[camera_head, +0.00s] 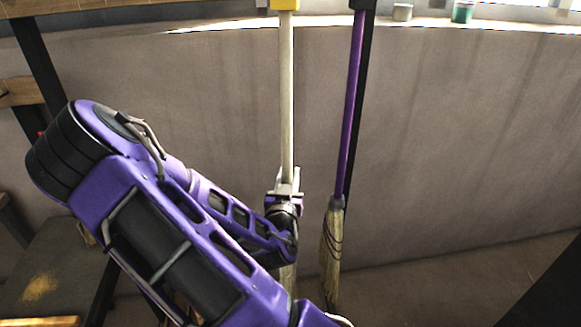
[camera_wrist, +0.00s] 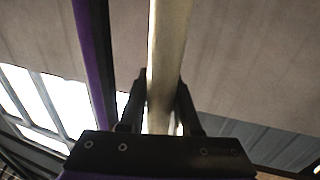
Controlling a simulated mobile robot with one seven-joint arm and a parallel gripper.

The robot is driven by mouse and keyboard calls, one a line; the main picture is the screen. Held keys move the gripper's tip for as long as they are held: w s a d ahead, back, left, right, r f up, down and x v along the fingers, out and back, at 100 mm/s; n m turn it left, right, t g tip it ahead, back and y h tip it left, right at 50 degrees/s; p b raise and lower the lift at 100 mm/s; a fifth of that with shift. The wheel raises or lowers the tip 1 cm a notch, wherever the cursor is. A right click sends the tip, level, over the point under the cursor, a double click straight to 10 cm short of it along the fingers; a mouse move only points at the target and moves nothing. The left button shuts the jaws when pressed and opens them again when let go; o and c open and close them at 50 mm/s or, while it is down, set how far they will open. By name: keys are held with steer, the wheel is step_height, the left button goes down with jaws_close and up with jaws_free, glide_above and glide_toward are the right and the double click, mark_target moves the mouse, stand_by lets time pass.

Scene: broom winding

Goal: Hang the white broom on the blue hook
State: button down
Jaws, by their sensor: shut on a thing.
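The white broom's pale handle (camera_head: 287,95) stands close to upright in front of the wall. My gripper (camera_head: 286,190) is shut on the handle low down, and its head below is mostly hidden behind my arm. In the wrist view the handle (camera_wrist: 168,40) runs between the two dark fingers of my gripper (camera_wrist: 163,85). At the picture's top edge the handle's upper end meets a yellow piece (camera_head: 285,4). Whether it hangs there is cut off from view. I cannot make out a blue hook in either view.
A purple broom (camera_head: 350,105) hangs close to the right, its straw head (camera_head: 332,250) near my gripper. Its handle also shows in the wrist view (camera_wrist: 93,50). A grey cup (camera_head: 402,12) and green jar (camera_head: 462,12) stand on the ledge. The wall farther right is clear.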

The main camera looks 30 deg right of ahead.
steer(key=shift+s+d+r, duration=0.1)
steer(key=shift+d+r, duration=0.1)
steer(key=shift+b, duration=0.35)
steer(key=shift+w+d+f+b, duration=0.15)
steer(key=shift+w+b, duration=0.45)
steer(key=shift+b, duration=1)
steer(key=shift+w+d+b, duration=0.3)
steer(key=shift+w+b, duration=0.05)
steer(key=shift+b, duration=1.65)
steer(key=w+d+f+b, duration=0.1)
steer(key=w+d, duration=0.3)
steer(key=w, duration=0.4)
steer(key=shift+f+b, duration=0.3)
steer(key=shift+b, duration=0.6)
steer(key=shift+w, duration=0.15)
